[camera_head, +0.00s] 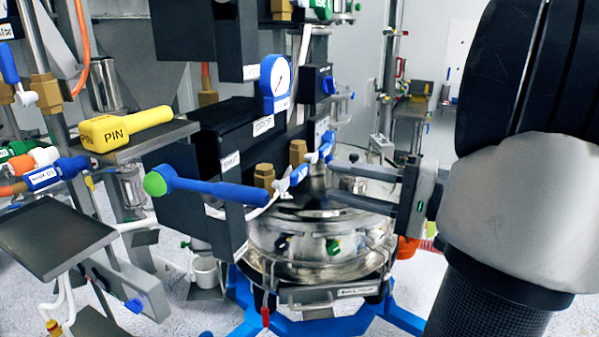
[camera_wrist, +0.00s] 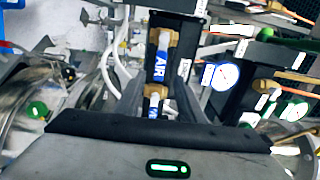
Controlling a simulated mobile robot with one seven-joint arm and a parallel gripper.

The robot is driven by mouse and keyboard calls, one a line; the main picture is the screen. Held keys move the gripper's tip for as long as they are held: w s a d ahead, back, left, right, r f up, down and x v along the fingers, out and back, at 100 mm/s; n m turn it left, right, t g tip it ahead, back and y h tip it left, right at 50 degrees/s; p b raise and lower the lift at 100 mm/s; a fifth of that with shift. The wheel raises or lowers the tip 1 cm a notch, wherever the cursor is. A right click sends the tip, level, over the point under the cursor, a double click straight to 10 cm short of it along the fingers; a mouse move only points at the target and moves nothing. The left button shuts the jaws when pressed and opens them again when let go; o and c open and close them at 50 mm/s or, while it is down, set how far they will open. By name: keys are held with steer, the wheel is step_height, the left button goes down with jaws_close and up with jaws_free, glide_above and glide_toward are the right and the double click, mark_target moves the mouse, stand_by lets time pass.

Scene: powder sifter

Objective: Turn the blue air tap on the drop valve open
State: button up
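The blue air tap (camera_wrist: 159,66), its handle lettered AIR, shows in the wrist view between my two fingers, with brass fittings around it. In the head view a blue tap handle (camera_head: 326,148) sits on the right side of the black valve block marked DROP (camera_head: 225,130). My gripper (camera_head: 331,180) reaches in from the right, its fingers apart and nothing visibly held. In the wrist view my gripper (camera_wrist: 160,92) is lined up with the tap. I cannot tell whether the fingertips reach around the handle or stop short of it.
A pressure gauge (camera_head: 276,82) stands above the block. A long blue lever with a green end (camera_head: 210,189) sticks out in front. A steel sifter vessel (camera_head: 318,245) is below. A yellow PIN piece (camera_head: 125,127) lies on a shelf at left. Open floor shows at lower right.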

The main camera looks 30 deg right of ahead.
mark_target(304, 174)
steer(key=x, duration=0.9)
jaws_close()
